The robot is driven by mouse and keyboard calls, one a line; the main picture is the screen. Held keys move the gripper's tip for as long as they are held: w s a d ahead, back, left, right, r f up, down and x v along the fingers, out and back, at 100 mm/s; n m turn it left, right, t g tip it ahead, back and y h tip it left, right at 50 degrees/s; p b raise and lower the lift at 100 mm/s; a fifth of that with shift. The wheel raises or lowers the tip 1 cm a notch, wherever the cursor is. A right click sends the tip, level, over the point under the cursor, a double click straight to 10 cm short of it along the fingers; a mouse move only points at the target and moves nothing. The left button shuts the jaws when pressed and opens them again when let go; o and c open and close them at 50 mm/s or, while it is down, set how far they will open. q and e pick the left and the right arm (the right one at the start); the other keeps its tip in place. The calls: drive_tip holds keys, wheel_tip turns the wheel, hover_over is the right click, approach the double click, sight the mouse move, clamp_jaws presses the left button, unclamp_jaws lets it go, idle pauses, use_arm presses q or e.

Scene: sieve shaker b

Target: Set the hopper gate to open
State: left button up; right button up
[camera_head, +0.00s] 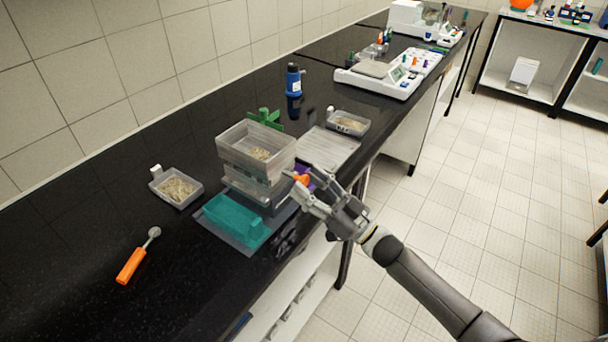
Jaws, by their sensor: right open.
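The sieve shaker stands on the black bench, with a clear stacked hopper (255,158) holding some grainy material. A teal tray (235,220) sits at its front on a grey base. A green part (265,121) stands up behind the hopper. A small orange part (301,178) and a purple part (311,181) show at the shaker's right side. My right gripper (316,187) is open at these parts, with its fingers partly hiding them. I cannot tell whether it touches them, nor which part is the gate. My left gripper is not in view.
A clear tub of grains (176,188) stands left of the shaker, and another tub (347,124) stands behind right. An orange-handled tool (132,264) lies at front left. A blue bottle (293,82) and a white balance (377,80) stand farther back. The bench's front left is mostly clear.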

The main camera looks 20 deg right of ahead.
drive_tip(key=shift+x, duration=1)
clamp_jaws()
